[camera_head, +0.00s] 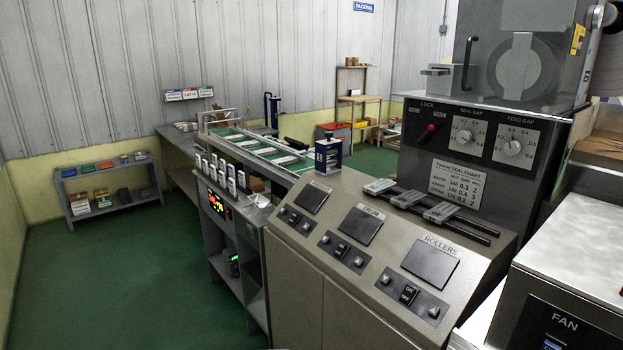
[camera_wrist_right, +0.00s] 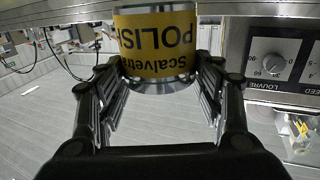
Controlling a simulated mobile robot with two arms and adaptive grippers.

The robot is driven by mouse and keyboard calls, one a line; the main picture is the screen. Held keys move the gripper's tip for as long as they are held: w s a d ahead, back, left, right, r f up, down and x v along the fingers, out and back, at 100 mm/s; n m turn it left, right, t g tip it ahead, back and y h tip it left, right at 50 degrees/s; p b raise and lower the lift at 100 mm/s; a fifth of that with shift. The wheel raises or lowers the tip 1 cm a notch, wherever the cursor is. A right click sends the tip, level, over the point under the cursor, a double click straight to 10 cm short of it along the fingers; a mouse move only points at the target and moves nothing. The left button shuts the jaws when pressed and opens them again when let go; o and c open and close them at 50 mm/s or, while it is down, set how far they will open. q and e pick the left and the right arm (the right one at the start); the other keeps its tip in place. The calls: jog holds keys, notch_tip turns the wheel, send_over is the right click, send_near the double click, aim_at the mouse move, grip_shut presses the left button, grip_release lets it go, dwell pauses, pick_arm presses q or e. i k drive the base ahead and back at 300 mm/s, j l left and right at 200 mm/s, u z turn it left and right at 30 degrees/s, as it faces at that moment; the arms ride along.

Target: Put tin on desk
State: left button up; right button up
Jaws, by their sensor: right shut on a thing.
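In the right wrist view, a round tin (camera_wrist_right: 155,42) has a yellow label with black "Scalvetra POLISH" lettering and silver metal rims. The lettering reads upside down in this view. My right gripper (camera_wrist_right: 160,70) is shut on the tin, with one finger on each side. Neither gripper nor the tin shows in the head view. A grey worktop (camera_head: 180,129) stands at the back left in the head view; I cannot tell whether it is the desk.
A sloped control console (camera_head: 345,235) fills the near middle, with a grey sealing machine (camera_head: 470,150) behind it. A FAN unit (camera_head: 570,285) is at the right. A low shelf (camera_head: 110,190) with several bins stands by the left wall. The green floor (camera_head: 120,270) at left is clear.

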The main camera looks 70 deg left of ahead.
aim_at(345, 180)
jog(key=j+u, duration=0.25)
jog(key=u, duration=0.15)
jog(key=k+j+u, duration=0.1)
jog(key=j+u, duration=0.5)
jog(key=u, duration=0.25)
jog(key=j+u, duration=0.25)
jog(key=u, duration=0.15)
jog(key=i, duration=0.05)
